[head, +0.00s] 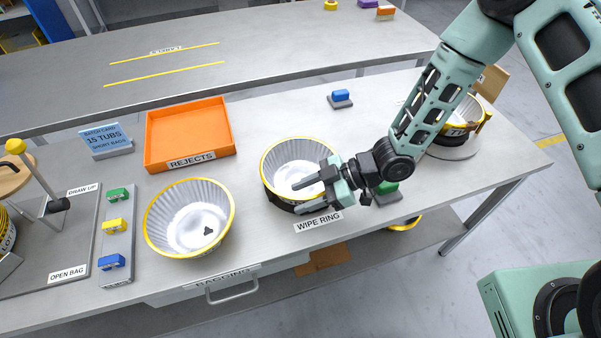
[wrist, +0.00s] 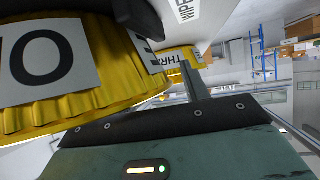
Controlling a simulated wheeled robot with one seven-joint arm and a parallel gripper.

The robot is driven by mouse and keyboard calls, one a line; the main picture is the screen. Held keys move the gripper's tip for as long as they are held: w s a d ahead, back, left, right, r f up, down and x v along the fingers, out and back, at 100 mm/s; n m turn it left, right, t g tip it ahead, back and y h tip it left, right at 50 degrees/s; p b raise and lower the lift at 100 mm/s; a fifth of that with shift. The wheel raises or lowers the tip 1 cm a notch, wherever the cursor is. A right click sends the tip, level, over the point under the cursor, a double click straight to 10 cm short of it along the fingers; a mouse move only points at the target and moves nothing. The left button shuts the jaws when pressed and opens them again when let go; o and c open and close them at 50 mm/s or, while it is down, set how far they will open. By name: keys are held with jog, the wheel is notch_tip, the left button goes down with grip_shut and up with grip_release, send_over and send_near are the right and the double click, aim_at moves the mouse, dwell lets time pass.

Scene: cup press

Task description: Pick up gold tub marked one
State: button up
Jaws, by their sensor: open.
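A white-lined tub with a gold rim (head: 285,152) sits in a dark ring by the WIPE RING label. My gripper (head: 312,192) is open at this tub's near right rim, with one finger over its mouth and the other lower, outside the wall. The wrist view shows a gold ribbed tub wall (wrist: 95,105) close up, with a white label cut off around a large "O"; I cannot read its full marking. A second gold tub (head: 160,222) stands to the left, with a dark mark inside and its label not visible. A third tub (head: 469,107) sits at the far right, partly behind my arm.
An orange REJECTS tray (head: 189,120) stands behind the left tub. A board with green, yellow and blue blocks (head: 115,240) is at the left.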

grip_shut()
jog(key=shift+r, duration=0.1)
